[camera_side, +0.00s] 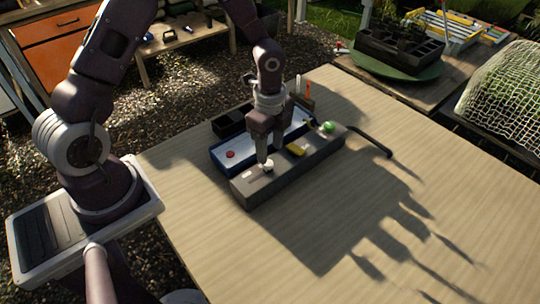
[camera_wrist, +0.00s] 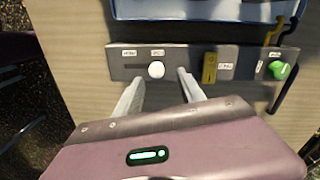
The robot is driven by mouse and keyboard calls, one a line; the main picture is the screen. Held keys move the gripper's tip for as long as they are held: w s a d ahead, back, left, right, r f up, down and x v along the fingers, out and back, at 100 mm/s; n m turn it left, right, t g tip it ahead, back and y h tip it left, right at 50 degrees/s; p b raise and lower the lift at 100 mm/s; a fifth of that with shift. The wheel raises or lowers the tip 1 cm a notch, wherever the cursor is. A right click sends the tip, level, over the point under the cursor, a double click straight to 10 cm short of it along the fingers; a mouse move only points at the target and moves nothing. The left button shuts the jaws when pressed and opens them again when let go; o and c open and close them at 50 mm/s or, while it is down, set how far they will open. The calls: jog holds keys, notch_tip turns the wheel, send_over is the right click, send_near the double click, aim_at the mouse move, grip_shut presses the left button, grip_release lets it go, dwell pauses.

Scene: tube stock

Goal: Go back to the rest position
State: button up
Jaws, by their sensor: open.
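My gripper (camera_side: 266,158) is open over the left part of a long grey panel box (camera_side: 240,191) on the wooden table. In the wrist view, my gripper's fingertips (camera_wrist: 159,75) stand apart on either side of a white round knob (camera_wrist: 156,69), with visible gaps between. The knob also shows just below the fingers in the side view (camera_side: 268,164). I cannot tell the exact height of the fingertips over the panel. Nothing is held. The panel also carries a yellow block-like part (camera_side: 297,150) and a green knob (camera_side: 328,127).
Upright tools (camera_side: 302,90) stand behind. A black bent bar (camera_side: 372,139) extends right. The table's front and right (camera_side: 430,200) are clear.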

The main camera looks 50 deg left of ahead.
jog(key=shift+r, duration=1.6)
jog(key=shift+r, duration=0.1)
jog(key=s+a+r+n+t+y, duration=0.1)
jog(key=s+r+n, duration=0.3)
jog(key=r, duration=0.4)
jog(key=s+r+n+t+y, duration=0.1)
jog(key=s+r+n+t, duration=0.2)
jog(key=r, duration=0.5)
jog(key=s+d+r+n+h, duration=0.1)
jog(key=s+r+n, duration=0.2)
jog(key=s, duration=0.4)
jog(key=s+d+r+n+t+h, duration=0.1)
jog(key=s+r+n, duration=0.2)
jog(key=s+n, duration=0.2)
jog(key=shift+s+d+r+t, duration=0.3)
jog(key=shift+s+r, duration=0.05)
jog(key=shift+s, duration=0.65)
